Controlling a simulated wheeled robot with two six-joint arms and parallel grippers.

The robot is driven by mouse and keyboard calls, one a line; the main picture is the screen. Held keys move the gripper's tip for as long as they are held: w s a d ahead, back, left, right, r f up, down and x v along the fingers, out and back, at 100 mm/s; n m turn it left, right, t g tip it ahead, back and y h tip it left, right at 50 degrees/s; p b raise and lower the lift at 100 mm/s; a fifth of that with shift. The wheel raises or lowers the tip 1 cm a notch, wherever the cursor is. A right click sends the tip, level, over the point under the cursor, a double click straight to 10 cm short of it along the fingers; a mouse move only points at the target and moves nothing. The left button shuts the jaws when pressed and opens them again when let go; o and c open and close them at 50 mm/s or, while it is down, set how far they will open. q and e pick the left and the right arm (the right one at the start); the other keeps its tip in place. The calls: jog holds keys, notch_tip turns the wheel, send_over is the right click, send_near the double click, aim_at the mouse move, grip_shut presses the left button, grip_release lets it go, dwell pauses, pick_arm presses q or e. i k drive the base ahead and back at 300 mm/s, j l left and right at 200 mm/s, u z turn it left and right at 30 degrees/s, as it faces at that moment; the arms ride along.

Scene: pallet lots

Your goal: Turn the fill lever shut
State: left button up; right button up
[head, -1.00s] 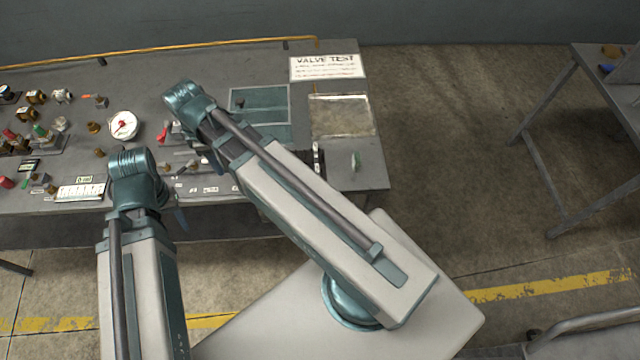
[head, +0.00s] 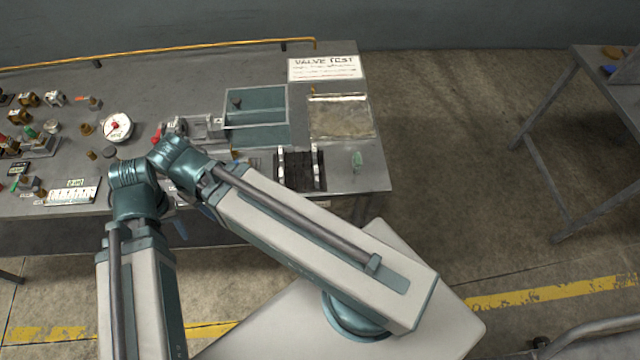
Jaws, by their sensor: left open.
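A small red lever handle (head: 156,133) shows on the valve bench, just right of a round white gauge (head: 117,127). A grey fitting (head: 190,128) lies to its right. My left gripper (head: 180,227) is open and mostly hidden behind my arm links, near the bench's front edge. It is apart from the red handle as far as I can see.
The bench carries a teal tray (head: 257,133), a clear-topped box (head: 340,117), a dark rack (head: 300,170) and a VALVE TEST sign (head: 325,68). Brass fittings crowd the left. A yellow pipe (head: 200,49) runs along the back. Another table (head: 570,130) stands right, across open floor.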

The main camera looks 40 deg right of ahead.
aim_at(245, 159)
jog(key=z, duration=1.55)
jog(key=j+z, duration=0.5)
jog(key=k+j+z, duration=0.15)
jog(key=j+z, duration=0.15)
jog(key=z, duration=0.2)
jog(key=k+j+z, duration=0.1)
jog(key=j, duration=0.3)
jog(key=k+j, duration=0.25)
jog(key=k+j+z, duration=0.15)
jog(key=j, duration=0.3)
jog(key=k+j, duration=0.3)
jog(key=i+j+z, duration=0.05)
jog(key=j, duration=0.05)
